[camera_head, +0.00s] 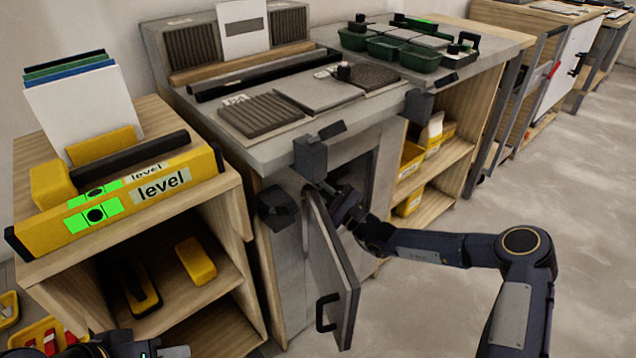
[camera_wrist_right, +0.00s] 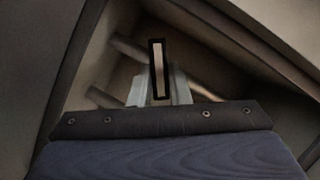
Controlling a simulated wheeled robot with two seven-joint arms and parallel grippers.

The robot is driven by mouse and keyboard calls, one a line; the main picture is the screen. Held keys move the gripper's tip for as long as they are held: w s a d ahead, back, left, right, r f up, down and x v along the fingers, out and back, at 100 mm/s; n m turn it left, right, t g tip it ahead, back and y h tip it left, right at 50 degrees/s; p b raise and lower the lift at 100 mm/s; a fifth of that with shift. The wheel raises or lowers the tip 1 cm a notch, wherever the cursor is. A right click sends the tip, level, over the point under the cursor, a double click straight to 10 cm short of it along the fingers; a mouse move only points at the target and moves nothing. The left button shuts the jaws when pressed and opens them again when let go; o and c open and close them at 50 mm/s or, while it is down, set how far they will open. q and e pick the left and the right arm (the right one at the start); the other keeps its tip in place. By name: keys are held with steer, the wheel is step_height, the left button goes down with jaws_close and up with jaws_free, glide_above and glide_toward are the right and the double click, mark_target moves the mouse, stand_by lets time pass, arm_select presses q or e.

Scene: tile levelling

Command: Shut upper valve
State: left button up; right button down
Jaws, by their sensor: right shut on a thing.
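My right arm reaches past the open grey door (camera_head: 328,262) into the cabinet under the workbench. In the right wrist view my right gripper (camera_wrist_right: 160,92) is shut on a narrow upright handle with a black edge and pale middle (camera_wrist_right: 158,66), which I take to be the upper valve's handle. Pale pipes (camera_wrist_right: 132,48) run behind it inside the dark cabinet. In the head view the fingers and the valve are hidden inside the cabinet. Part of my left arm shows at the bottom left edge; whether its fingers are open does not show.
The door stands open towards me, with a black pull handle (camera_head: 326,312). The workbench (camera_head: 262,153) above carries tiles and green bins (camera_head: 420,58). A wooden shelf (camera_head: 232,205) with a yellow level (camera_head: 120,203) stands at left. The floor at right is clear.

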steer(key=c, duration=1.4)
jaws_free()
steer(key=shift+o, duration=0.2)
steer(key=p+v, duration=0.1)
steer(key=v, duration=0.7)
